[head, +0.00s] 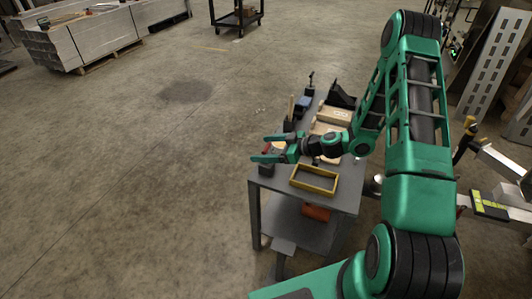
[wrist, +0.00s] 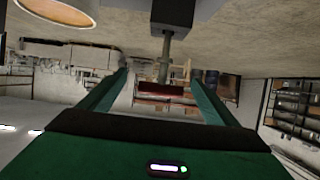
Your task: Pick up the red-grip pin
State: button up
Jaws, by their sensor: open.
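The red-grip pin shows in the head view as a small red spot (head: 266,148) at the left edge of the grey work table. In the wrist view, which looks upside down, its dark red grip (wrist: 160,89) lies between my fingers. A thin grey shaft (wrist: 163,65) runs from the grip to a dark block (wrist: 172,12), which also shows below the grip in the head view (head: 266,169). My gripper (head: 268,148) is open, with one green finger on each side of the grip. I cannot tell whether a finger touches it.
The grey table (head: 275,181) also bears a yellow open frame (head: 315,190), a wooden block (head: 335,115) and a blue tool (head: 303,102) farther back. An orange roll (head: 316,213) lies on the lower shelf.

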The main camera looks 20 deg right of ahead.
jog(key=shift+x, duration=1.6)
jog(key=c, duration=1.2)
jog(key=shift+r, duration=0.15)
